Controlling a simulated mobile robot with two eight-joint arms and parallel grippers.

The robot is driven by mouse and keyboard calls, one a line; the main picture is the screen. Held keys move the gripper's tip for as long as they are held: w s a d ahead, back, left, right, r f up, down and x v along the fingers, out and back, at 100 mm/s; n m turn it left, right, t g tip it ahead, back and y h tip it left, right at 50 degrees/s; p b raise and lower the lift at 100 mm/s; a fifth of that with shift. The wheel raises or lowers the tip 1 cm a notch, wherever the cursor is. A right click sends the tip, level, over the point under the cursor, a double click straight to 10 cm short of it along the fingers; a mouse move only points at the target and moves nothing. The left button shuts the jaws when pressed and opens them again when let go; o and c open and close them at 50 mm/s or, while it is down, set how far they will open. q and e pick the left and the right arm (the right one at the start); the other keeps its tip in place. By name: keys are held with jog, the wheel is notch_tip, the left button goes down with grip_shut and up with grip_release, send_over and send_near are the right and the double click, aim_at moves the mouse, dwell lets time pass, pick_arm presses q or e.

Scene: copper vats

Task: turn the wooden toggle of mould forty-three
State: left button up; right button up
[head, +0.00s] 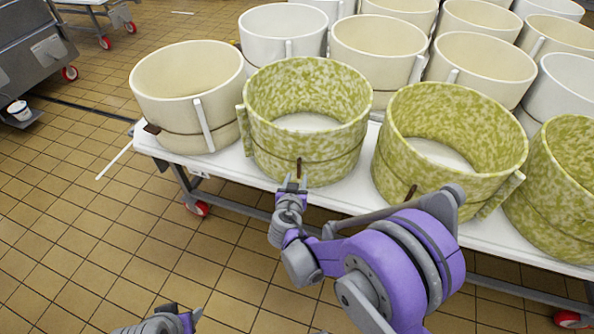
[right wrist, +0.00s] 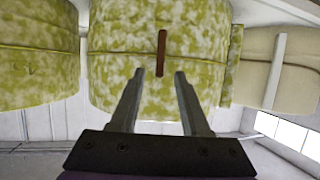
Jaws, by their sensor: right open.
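A green mottled mould (head: 307,125) stands at the front of the white table, with a cord around it. A small brown wooden toggle (head: 299,167) sits upright on its front wall. In the right wrist view the toggle (right wrist: 161,53) stands upright on the mottled wall (right wrist: 118,60), just beyond and between the fingertips. My right gripper (head: 291,183) is open and empty in front of this toggle, apart from it. My left gripper (head: 185,318) is low at the bottom edge, far from the moulds; its jaws are partly cut off. I cannot read any mould number.
Another mottled mould (head: 450,140) with its own brown toggle (head: 411,193) stands to the right. A cream mould (head: 188,95) stands to the left, and several more fill the table (head: 345,195) behind. The tiled floor (head: 90,230) at left is clear.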

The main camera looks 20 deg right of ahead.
aim_at(298, 169)
jog(key=x, duration=0.7)
jog(key=shift+b, duration=0.4)
grip_shut()
